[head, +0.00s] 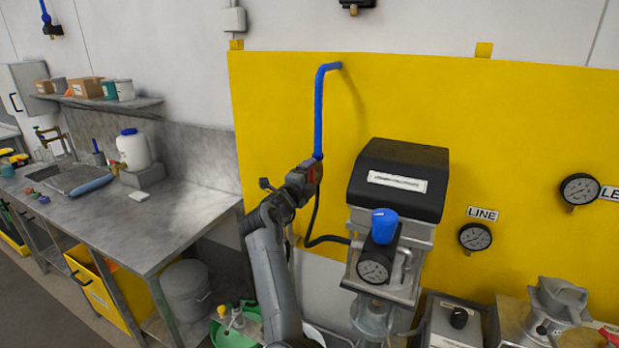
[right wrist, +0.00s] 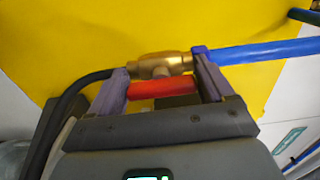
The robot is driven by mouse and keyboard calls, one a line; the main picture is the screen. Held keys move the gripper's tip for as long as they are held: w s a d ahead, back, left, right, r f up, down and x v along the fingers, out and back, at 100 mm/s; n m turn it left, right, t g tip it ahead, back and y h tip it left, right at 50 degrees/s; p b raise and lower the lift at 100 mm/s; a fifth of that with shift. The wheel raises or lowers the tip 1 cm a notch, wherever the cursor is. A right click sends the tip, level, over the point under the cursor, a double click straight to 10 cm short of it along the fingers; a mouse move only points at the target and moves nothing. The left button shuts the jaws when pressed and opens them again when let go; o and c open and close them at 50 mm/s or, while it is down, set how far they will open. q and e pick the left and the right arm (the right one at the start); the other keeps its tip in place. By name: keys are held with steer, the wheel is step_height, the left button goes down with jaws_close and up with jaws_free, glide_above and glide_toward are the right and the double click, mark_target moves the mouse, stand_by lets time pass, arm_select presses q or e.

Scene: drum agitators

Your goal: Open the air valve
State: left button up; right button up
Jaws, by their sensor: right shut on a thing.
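The air valve is a brass body (right wrist: 160,66) with a red handle (right wrist: 160,90), seen close up in the right wrist view. It joins the blue pipe (head: 319,110) to a black hose (head: 314,218). The handle lies roughly in line with the pipe. My right gripper (right wrist: 160,74) is shut on the red handle, with one finger at each end of it. In the head view my right gripper (head: 309,172) is at the pipe's lower end and hides most of the valve. My left gripper is not in view.
A black-topped machine (head: 400,180) with a blue knob (head: 384,225) and a gauge stands just right of my right gripper. A yellow panel (head: 270,110) is behind the valve. A steel bench (head: 170,225) with a sink is at the left.

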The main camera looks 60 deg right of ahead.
steer(key=o, duration=0.9)
steer(key=shift+a, duration=0.1)
steer(key=a, duration=0.3)
steer(key=s+a+b, duration=0.1)
steer(key=a, duration=0.6)
steer(key=shift+s+a, duration=0.25)
steer(key=shift+a, duration=0.05)
steer(key=shift+f, duration=0.1)
